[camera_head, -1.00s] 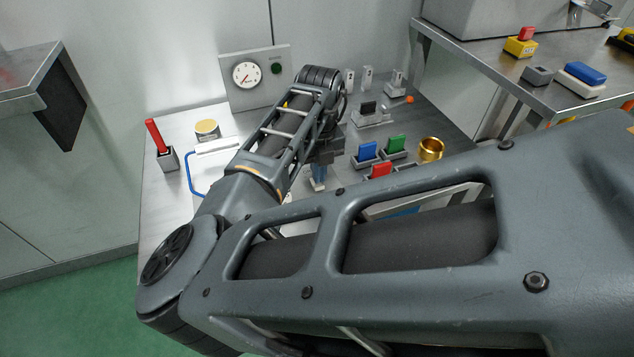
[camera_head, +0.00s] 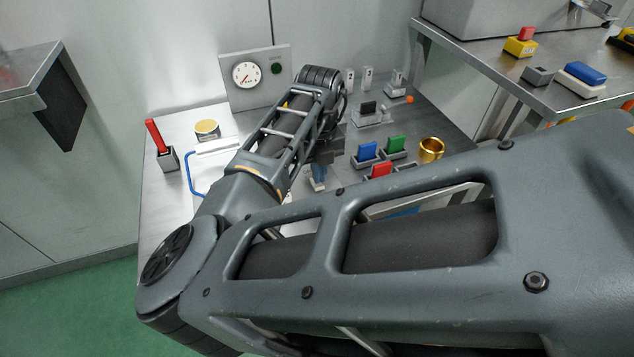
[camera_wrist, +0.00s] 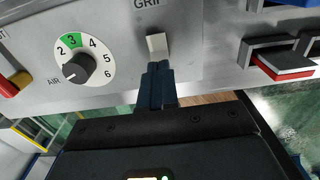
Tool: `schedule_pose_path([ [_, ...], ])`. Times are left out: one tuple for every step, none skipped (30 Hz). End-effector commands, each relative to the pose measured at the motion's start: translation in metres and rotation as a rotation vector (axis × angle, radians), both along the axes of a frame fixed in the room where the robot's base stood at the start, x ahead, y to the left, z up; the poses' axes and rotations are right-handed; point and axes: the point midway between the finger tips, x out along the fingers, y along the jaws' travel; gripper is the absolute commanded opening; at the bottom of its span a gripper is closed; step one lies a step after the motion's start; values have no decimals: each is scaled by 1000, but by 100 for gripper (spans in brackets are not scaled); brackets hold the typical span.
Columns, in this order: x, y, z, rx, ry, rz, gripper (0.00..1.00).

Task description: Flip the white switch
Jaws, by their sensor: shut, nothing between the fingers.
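The white switch (camera_wrist: 157,45) is a small pale rocker on a grey metal panel, below the partly cut-off label "GRIP" in the wrist view. My gripper (camera_wrist: 157,68) is shut and empty. Its blue fingertips are just below the lower edge of the switch in that view, very close to it; I cannot tell if they touch. In the camera_head view my gripper (camera_head: 319,178) points down at the bench behind my forearm, and the switch there is too small and covered to make out surely.
A black dial (camera_wrist: 79,68) marked "AIR" is left of the switch. A red part in a grey holder (camera_wrist: 275,62) is to the right. On the bench stand a gauge panel (camera_head: 270,64), a red lever (camera_head: 156,135), blue and green blocks, and a brass cup (camera_head: 431,149).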

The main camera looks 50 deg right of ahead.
Motion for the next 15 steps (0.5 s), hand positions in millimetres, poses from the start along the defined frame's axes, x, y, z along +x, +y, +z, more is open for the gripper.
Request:
schedule_pose_path([
  [0,0,0,0,0,0,0],
  [0,0,0,0,0,0,0],
  [0,0,0,0,0,0,0],
  [0,0,0,0,0,0,0],
  [0,0,0,0,0,0,0],
  [0,0,-1,0,0,0,0],
  [0,0,-1,0,0,0,0],
  [0,0,-1,0,0,0,0],
  [0,0,-2,0,0,0,0],
  [0,0,-2,0,0,0,0],
  [0,0,-3,0,0,0,0],
  [0,0,-3,0,0,0,0],
  [0,0,-4,0,0,0,0],
  [0,0,-4,0,0,0,0],
  [0,0,-5,0,0,0,0],
])
